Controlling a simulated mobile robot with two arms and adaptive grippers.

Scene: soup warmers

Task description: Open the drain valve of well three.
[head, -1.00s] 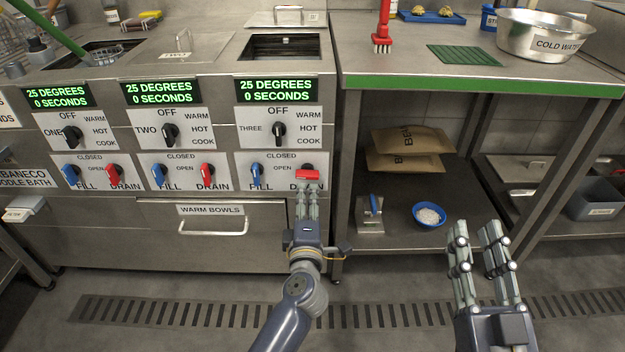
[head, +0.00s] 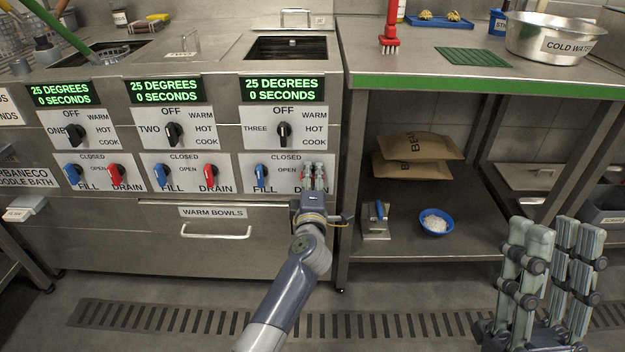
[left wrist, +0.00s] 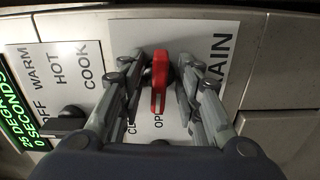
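The red drain handle of well three (left wrist: 159,78) sits on the white valve panel (left wrist: 219,35) in the left wrist view. It lies sideways along the panel, its free end toward the OPEN label. My left gripper (head: 314,170) is at this handle, and its fingers hide most of it in the head view. In the left wrist view its fingers stand on both sides of the handle, open, with narrow gaps; firm contact cannot be made out. My right gripper (head: 555,232) is open and empty at the lower right, away from the wells.
The blue fill handle (head: 261,175) of well three is left of my left gripper. The black knob (head: 283,131) is above. The counter (head: 430,82) and its lower shelf, with a blue bowl (head: 436,221), are to the right. Floor in front is clear.

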